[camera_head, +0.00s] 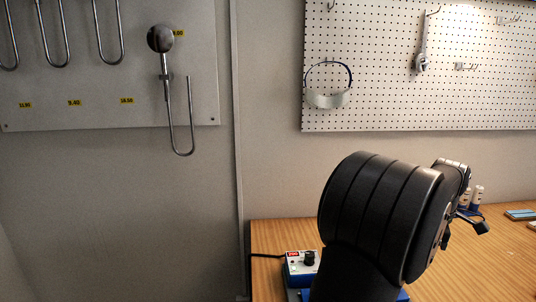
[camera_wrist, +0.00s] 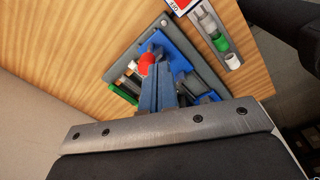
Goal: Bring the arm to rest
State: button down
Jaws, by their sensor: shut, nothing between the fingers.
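My gripper (camera_wrist: 157,72) shows in the wrist view as two narrow blue-grey fingers side by side, shut with nothing between them. They point over a tray (camera_wrist: 203,78) on the wooden bench, and whether they touch anything there I cannot tell. In the camera_head view my arm (camera_head: 380,220) is a large dark shape rising in front of the bench, bent to the right. It hides the middle of the bench and my fingertips cannot be made out there.
The wooden bench (camera_head: 268,236) carries a blue control box (camera_head: 301,265) beside my arm. A red round item (camera_wrist: 146,62) lies near my fingers. A pegboard (camera_head: 390,90) with a visor (camera_head: 327,97) and a hand shower (camera_head: 160,40) hang on the wall.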

jog(key=w+a+m+t, duration=0.2)
jog(key=w+m, duration=0.4)
jog(key=w, duration=0.1)
jog(key=w+a+m+t, duration=0.2)
jog(key=w+a+m, duration=0.1)
jog(key=w+m, duration=0.3)
jog(key=shift+w+a, duration=0.3)
jog(key=shift+w, duration=0.1)
